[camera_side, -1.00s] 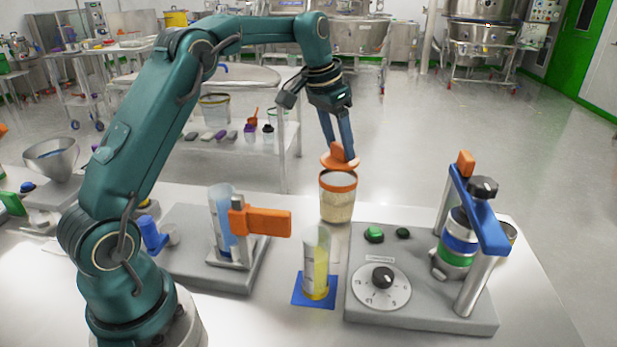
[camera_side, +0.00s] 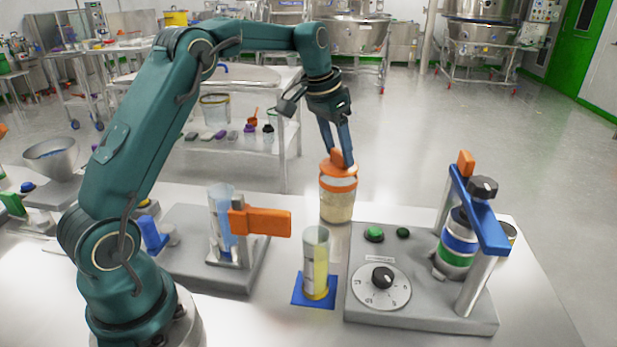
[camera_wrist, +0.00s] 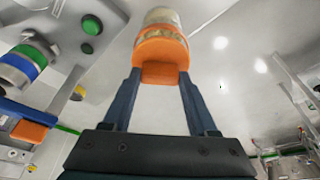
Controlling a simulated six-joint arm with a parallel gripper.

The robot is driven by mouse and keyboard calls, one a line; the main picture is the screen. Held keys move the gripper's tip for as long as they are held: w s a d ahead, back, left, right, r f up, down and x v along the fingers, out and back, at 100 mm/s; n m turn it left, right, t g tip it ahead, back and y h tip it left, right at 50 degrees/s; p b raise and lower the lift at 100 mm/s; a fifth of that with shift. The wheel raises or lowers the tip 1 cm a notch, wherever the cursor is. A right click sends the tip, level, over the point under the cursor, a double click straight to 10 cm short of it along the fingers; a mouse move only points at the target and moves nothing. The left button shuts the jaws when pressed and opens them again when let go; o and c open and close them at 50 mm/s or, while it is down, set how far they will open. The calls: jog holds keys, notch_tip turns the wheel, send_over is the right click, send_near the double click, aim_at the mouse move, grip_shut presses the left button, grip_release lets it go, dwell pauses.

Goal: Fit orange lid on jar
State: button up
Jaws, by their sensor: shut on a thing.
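The jar (camera_side: 337,205) is clear, holds pale beige contents and stands upright on the white table. The orange lid (camera_side: 338,171) sits at the jar's mouth, about level; whether it is fully seated I cannot tell. My gripper (camera_side: 341,160) is above the jar, shut on the lid's upright orange handle. In the wrist view my gripper (camera_wrist: 159,74) has a finger on each side of the handle of the lid (camera_wrist: 161,48), with the jar (camera_wrist: 162,17) beyond it. The jar's mouth is hidden by the lid.
A yellow-filled cylinder (camera_side: 316,265) stands on a blue pad in front of the jar. A grey device with a dial (camera_side: 381,284) and a blue-topped clamp (camera_side: 478,212) is to the right. A holder with an orange block (camera_side: 262,221) is to the left.

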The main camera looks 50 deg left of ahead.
aim_at(337, 152)
jog(key=shift+f, duration=0.95)
dwell(0.3)
jog(key=o, duration=1.4)
jog(key=shift+v, duration=2.6)
